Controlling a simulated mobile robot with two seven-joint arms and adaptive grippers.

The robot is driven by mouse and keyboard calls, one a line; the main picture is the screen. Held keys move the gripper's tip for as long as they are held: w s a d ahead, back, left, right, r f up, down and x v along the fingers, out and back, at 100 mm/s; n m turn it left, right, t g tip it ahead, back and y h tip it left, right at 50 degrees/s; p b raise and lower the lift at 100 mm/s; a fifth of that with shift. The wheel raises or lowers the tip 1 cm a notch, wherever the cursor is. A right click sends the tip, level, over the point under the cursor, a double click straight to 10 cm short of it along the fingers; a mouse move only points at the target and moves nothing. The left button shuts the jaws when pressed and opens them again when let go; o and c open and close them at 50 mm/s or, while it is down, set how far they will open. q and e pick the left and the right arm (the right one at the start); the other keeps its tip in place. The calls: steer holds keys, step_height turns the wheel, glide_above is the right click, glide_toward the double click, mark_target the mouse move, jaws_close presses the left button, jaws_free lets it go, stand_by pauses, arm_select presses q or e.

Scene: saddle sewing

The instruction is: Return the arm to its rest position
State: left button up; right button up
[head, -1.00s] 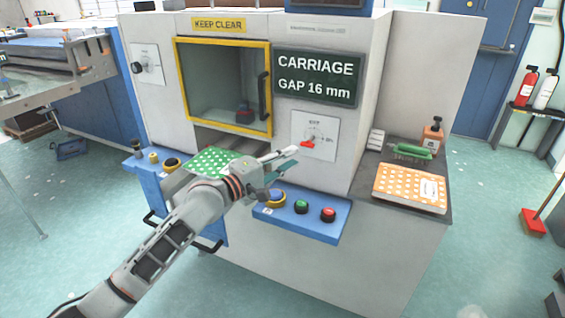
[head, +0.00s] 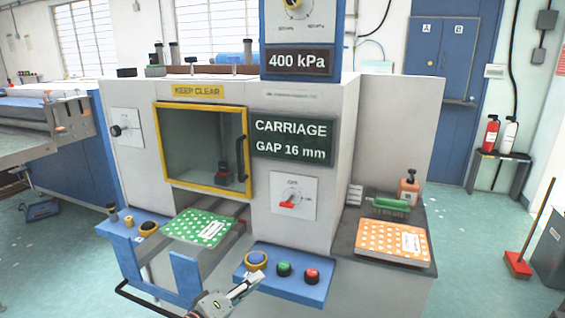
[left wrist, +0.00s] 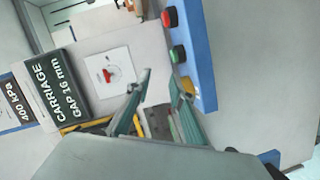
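My left gripper (head: 246,284) is at the bottom edge of the head view, in front of the blue button panel and apart from everything. In the left wrist view its two fingers (left wrist: 158,80) stand apart with nothing between them, so it is open and empty. Most of my left arm is out of the head view. My right gripper is in neither view. A green dotted pad (head: 199,228) lies on the carriage in front of the yellow-framed window (head: 203,150).
The blue panel (head: 318,292) carries a blue, a green and a red button (head: 312,275). An orange dotted pad (head: 394,243) lies on the side shelf (head: 345,240), with a green-handled tool and a bottle (head: 408,188) behind. A blue bracket (head: 184,272) juts out front left.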

arm_select(q)
steer(key=s+a+f+m+g+y, duration=0.1)
steer(key=s+a+f+m+y, duration=0.2)
steer(key=s+f, duration=0.8)
steer(key=s+a+f+m+g+y, duration=0.1)
steer(key=s+a+f+m+y, duration=0.2)
steer(key=s+a+f+m, duration=0.4)
steer(key=s+a+f, duration=0.1)
steer(key=s+f, duration=0.3)
steer(key=s, duration=0.5)
steer(key=shift+s+a+g+y, duration=0.25)
steer(key=shift+s+g+y, duration=0.05)
steer(key=shift+s, duration=0.05)
steer(key=shift+f, duration=0.1)
